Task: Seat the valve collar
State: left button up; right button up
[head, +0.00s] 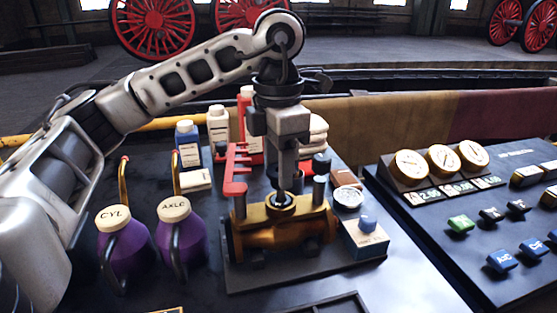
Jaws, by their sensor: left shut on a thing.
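My left gripper (282,188) points straight down over a brass valve body (262,238) in the middle of the bench. Its jaws are shut on a small dark ring at the top of the body, which I take to be the valve collar (281,201). The fingers hide most of the collar, so I cannot tell whether it sits fully down. The brass body rests on a dark base plate (345,272). My right gripper is not in view.
Two purple oil cans, CYL (124,240) and AXLC (182,235), stand left of the valve body. A red rack (236,170) rises close behind it. A control panel (470,225) fills the right side.

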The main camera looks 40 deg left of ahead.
pick_arm(q)
jog(key=shift+f, duration=0.55)
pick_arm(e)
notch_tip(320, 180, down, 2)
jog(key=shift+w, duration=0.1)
pick_arm(q)
jog(key=shift+f+b, duration=0.15)
jog(key=shift+b, duration=0.2)
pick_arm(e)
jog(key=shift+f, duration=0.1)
pick_arm(q)
jog(key=shift+f+b, duration=0.5)
jog(key=shift+f, duration=0.15)
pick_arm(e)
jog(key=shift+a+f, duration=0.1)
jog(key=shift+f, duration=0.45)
